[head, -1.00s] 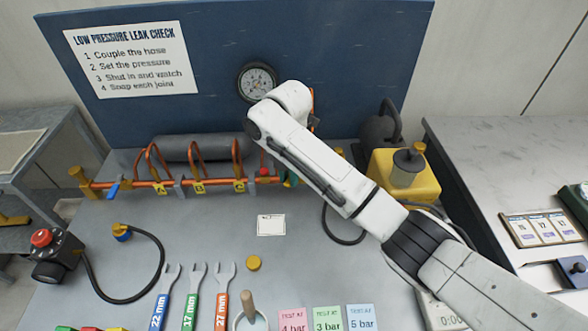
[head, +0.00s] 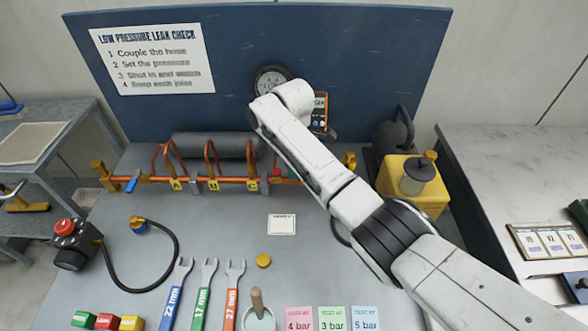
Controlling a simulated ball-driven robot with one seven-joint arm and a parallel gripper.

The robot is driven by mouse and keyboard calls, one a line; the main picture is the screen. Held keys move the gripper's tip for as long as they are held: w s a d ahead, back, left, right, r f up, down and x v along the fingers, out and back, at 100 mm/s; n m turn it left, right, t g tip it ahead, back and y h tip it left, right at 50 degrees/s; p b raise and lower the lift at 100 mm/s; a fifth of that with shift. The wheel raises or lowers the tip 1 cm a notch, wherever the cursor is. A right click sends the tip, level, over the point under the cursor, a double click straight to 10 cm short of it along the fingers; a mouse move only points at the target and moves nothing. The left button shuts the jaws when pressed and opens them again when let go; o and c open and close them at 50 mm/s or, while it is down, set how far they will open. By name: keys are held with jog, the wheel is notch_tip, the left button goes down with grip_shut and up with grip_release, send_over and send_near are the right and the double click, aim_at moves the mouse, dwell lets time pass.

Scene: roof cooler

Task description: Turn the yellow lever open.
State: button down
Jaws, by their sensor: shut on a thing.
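No yellow lever can be made out for certain in the head view. A copper pipe (head: 205,181) with several looped tubes and yellow tags runs along the back of the bench. A blue lever (head: 133,182) sits near its left end. A yellow fitting (head: 349,160) shows just right of my forearm, at the pipe's right side; I cannot tell whether it is the lever. My white arm reaches in from the lower right and covers the pipe's right part.
A blue back panel (head: 240,45) carries a round gauge (head: 268,80) and an orange meter (head: 320,112) near my wrist. A yellow container (head: 425,196) stands at the right. Wrenches (head: 202,290), a black hose (head: 145,288) and coloured cards (head: 332,318) occupy the bench front.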

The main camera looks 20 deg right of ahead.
jog(key=shift+w+d+m, duration=0.1)
jog(key=shift+w+m, duration=0.25)
jog(key=shift+m, duration=0.45)
jog(key=shift+r, duration=0.1)
jog(key=c, duration=1)
grip_release()
jog(key=shift+c, duration=0.2)
notch_tip(320, 180, up, 11)
jog(key=shift+b, duration=0.4)
jog(key=shift+f, duration=0.2)
